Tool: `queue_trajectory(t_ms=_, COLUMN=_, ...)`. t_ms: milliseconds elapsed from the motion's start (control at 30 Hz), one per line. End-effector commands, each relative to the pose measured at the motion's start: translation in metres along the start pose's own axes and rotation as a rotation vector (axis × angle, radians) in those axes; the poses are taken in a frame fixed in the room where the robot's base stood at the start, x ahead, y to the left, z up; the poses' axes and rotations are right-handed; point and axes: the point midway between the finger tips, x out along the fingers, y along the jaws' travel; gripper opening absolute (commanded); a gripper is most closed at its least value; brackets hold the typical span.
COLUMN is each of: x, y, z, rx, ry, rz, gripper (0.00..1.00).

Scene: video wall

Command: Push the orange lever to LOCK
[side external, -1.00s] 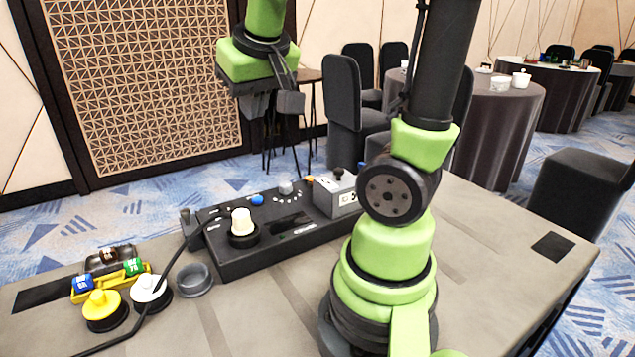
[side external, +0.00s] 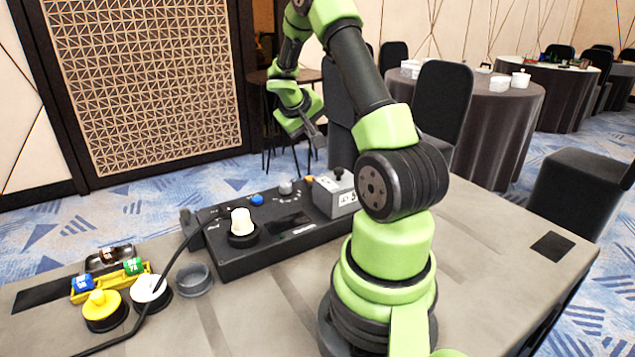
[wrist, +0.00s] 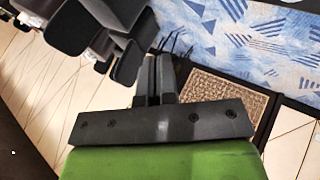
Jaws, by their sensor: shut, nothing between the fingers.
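A small orange piece (side external: 309,180) shows at the back edge of the dark control console (side external: 215,262), beside the grey box. It may be the orange lever, but most of it is hidden and I cannot read a LOCK mark. My gripper (side external: 317,138) is shut and empty, in the air above and behind the grey box, apart from the console. In the wrist view my shut fingers (wrist: 155,75) point toward chairs and carpet; the console and lever are not in that view.
On the console are a grey box (side external: 335,195) with a black knob, a cream knob (side external: 241,222), a blue button (side external: 257,200) and a grey knob (side external: 286,187). A yellow battery tray (side external: 112,280), a yellow button (side external: 102,305) and a white button (side external: 150,288) stand at left, with a cable across.

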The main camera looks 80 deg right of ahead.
Motion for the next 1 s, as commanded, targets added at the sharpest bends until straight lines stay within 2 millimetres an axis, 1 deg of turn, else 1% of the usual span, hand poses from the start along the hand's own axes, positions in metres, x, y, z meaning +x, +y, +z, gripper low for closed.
queue_trajectory(t_ms=200, x=0.000, y=-0.001, z=0.001, rx=-0.001, ry=0.000, rz=0.000, gripper=0.00)
queue_trajectory(t_ms=333, x=0.005, y=-0.004, z=0.004, rx=-0.002, ry=-0.001, rz=0.001, gripper=0.00)
queue_trajectory(t_ms=800, x=0.048, y=-0.036, z=0.036, rx=-0.004, ry=-0.005, rz=-0.001, gripper=0.00)
queue_trajectory(t_ms=1000, x=0.058, y=-0.043, z=0.043, rx=-0.002, ry=-0.002, rz=-0.001, gripper=0.00)
